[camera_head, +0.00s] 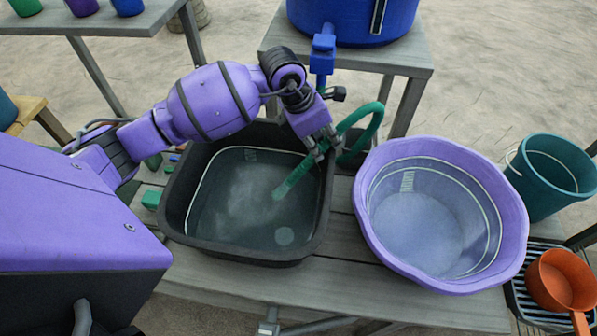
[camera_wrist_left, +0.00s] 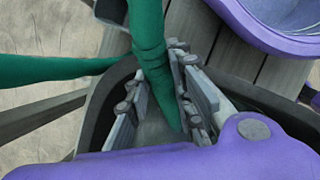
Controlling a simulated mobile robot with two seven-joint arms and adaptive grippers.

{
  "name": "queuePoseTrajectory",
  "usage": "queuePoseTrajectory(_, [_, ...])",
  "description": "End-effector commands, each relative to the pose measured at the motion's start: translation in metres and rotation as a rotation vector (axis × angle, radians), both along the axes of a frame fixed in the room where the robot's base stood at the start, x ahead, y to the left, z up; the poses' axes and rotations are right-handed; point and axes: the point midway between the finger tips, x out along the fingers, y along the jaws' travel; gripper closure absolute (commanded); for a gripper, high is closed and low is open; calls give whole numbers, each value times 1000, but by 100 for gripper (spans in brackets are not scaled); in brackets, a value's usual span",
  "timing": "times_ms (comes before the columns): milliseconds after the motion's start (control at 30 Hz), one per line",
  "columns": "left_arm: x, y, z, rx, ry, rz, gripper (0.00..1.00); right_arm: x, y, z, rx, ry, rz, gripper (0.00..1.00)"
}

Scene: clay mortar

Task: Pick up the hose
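The green hose (camera_head: 355,117) loops up behind the grey tub (camera_head: 175,205) and bends down, with its end dipping into the water. My left gripper (camera_head: 325,148) is over the tub's back right corner, with its fingers on both sides of the hose. In the left wrist view the hose (camera_wrist_left: 149,45) passes between the fingers (camera_wrist_left: 160,95) and appears pinched near their tips, its tapered end reaching back past them. Part of the hose is hidden by the fingers in the head view. My right gripper is not in view.
A purple basin (camera_head: 510,205) with water stands close on the right. Behind the tub a blue barrel (camera_head: 350,22) with a blue tap (camera_head: 322,52) stands on a raised stand. A teal bucket (camera_head: 540,185) and an orange pot (camera_head: 560,280) are far right. The table's front strip (camera_head: 330,285) is clear.

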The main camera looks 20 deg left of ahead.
Motion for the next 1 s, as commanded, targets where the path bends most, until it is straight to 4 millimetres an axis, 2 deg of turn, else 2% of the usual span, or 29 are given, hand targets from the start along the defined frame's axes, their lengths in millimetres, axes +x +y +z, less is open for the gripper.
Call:
queuePoseTrajectory(333, [1,0,8,0,-2,-1,100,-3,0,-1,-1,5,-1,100])
queuePoseTrajectory(533, [1,0,34,2,-6,-2,100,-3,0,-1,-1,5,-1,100])
queuePoseTrajectory(800, [-52,2,94,5,-7,-4,100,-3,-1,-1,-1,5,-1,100])
queuePoseTrajectory(1000, [-102,3,112,5,-1,-3,100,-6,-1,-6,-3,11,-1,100])
